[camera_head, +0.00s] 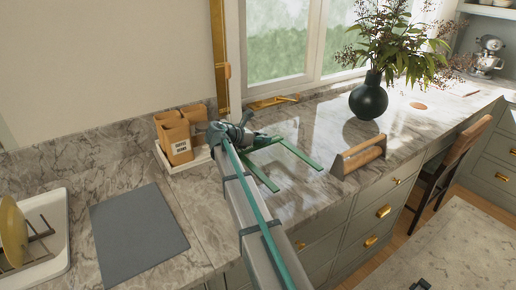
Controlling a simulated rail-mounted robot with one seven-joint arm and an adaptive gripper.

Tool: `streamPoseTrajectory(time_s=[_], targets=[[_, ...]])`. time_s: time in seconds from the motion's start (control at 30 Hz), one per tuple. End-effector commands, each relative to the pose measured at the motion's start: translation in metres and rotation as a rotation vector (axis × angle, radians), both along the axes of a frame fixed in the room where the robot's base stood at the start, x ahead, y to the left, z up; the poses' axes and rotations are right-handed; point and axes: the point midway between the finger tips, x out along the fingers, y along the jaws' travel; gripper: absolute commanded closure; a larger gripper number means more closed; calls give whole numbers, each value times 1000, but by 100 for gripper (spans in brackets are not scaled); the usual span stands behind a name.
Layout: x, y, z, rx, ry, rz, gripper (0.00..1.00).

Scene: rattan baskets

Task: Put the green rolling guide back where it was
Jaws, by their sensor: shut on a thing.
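The green rolling guide (301,155) shows as two thin green bars over the marble counter, right of my gripper (262,142). One bar runs toward the front and the other toward the right. My gripper is shut on the guide's back left part, where the bars come together. The gripper hides that part. I cannot tell whether the guide touches the counter or hangs just above it.
A wooden holder with a roller (358,157) stands right of the guide. A dark vase with a plant (369,98) is behind it. Brown canisters (178,137) stand on a white tray, left of my gripper. A grey mat (138,235) and a dish rack (35,245) are further left.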

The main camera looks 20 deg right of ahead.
Motion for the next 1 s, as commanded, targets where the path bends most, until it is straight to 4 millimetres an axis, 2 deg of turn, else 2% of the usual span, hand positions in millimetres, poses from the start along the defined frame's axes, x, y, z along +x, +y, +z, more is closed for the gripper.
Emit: streamPoseTrajectory(time_s=[0.1, 0.43, 0.63, 1.0], targets=[[9, 8, -13, -1, 1, -1, 100], [20, 19, -31, 0, 2, 1, 100], [17, 17, -57, 0, 1, -1, 100], [17, 17, -62, 0, 0, -1, 100]])
